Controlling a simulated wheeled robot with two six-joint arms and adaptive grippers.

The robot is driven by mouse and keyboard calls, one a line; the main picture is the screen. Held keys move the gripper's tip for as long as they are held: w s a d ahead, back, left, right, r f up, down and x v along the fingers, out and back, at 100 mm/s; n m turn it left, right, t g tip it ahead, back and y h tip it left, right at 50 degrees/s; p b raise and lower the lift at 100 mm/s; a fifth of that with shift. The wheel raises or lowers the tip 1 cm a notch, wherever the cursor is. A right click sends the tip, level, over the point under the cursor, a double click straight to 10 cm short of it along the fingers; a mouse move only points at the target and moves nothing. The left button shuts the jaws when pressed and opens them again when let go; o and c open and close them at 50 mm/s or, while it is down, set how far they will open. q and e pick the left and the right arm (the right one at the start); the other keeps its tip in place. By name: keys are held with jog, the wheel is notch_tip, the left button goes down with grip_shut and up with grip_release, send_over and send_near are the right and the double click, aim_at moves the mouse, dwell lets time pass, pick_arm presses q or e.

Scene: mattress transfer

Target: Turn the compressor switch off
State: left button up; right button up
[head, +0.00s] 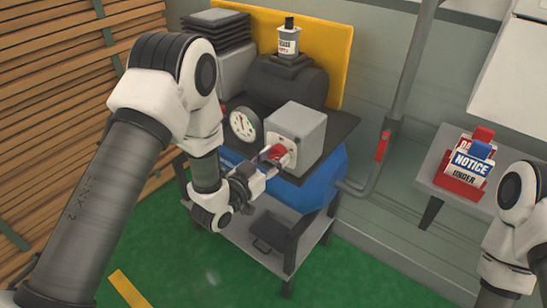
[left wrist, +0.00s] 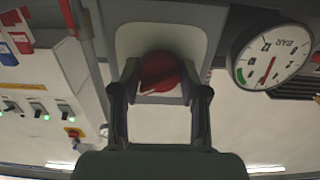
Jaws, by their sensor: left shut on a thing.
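The compressor switch is a red rotary knob (head: 274,152) on the front of a grey box (head: 300,133) on the compressor. In the left wrist view the knob (left wrist: 158,72) sits on a light plate (left wrist: 190,42), between my fingers. My left gripper (head: 277,157) is shut on the red knob, one finger on each side of it.
A pressure gauge (head: 243,124) sits left of the switch box. The blue tank (head: 320,180) is below, on a grey cart (head: 265,235). Red and blue tags with a notice sign (head: 470,165) stand on a shelf at right. Green floor (head: 200,275) in front is clear.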

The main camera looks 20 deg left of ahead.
pick_arm(q)
jog(key=n, duration=0.6)
jog(key=shift+r+n, duration=0.15)
jog(key=shift+n, duration=0.15)
jog(key=n, duration=0.5)
jog(key=shift+d, duration=0.1)
dwell(0.4)
jog(key=o, duration=1.1)
jog(key=shift+o, duration=0.2)
